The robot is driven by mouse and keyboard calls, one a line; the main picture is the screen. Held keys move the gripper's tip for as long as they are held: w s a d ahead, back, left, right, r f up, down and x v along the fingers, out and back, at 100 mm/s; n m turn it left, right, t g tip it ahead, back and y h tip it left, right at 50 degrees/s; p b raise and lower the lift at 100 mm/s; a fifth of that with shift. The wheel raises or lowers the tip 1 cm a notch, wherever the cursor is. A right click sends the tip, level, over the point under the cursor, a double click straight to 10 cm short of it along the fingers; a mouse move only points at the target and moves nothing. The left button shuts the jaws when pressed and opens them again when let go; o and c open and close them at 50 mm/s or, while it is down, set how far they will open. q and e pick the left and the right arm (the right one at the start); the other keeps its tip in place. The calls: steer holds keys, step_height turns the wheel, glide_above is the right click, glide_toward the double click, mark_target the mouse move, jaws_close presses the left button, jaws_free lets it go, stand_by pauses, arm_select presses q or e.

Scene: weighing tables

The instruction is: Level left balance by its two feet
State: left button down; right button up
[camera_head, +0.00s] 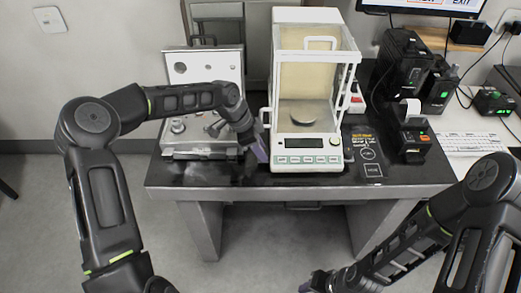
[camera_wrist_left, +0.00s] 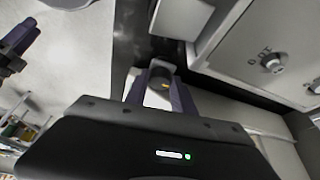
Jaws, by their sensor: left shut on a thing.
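The balance (camera_head: 308,155) is white with a clear glass draft shield, a round pan (camera_head: 303,117) and a front panel with a dark display. My left gripper (camera_head: 259,151) is at its front left corner, low by the table top. In the left wrist view, the purple fingers of my left gripper (camera_wrist_left: 160,97) are shut on a small grey rounded part, which looks like a foot of the balance (camera_wrist_left: 160,74). The other foot cannot be made out. My right gripper (camera_head: 313,284) is at the bottom edge in front of the table, and its jaws are unclear.
An open metal case with weights (camera_head: 199,145) stands left of the balance, under my left forearm. A small printer (camera_head: 412,135), black boxes (camera_head: 400,75) and a keyboard (camera_head: 470,142) are to the right. The dark table (camera_head: 300,182) has a narrow clear front strip.

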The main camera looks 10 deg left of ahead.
arm_select(q)
steer(key=c, duration=1.1)
jaws_free()
steer(key=shift+o, duration=0.2)
steer(key=shift+r, duration=0.1)
steer(key=b+v, duration=0.1)
steer(key=v, duration=0.6)
steer(key=shift+a+r+b, duration=0.2)
steer(key=shift+r+b, duration=0.1)
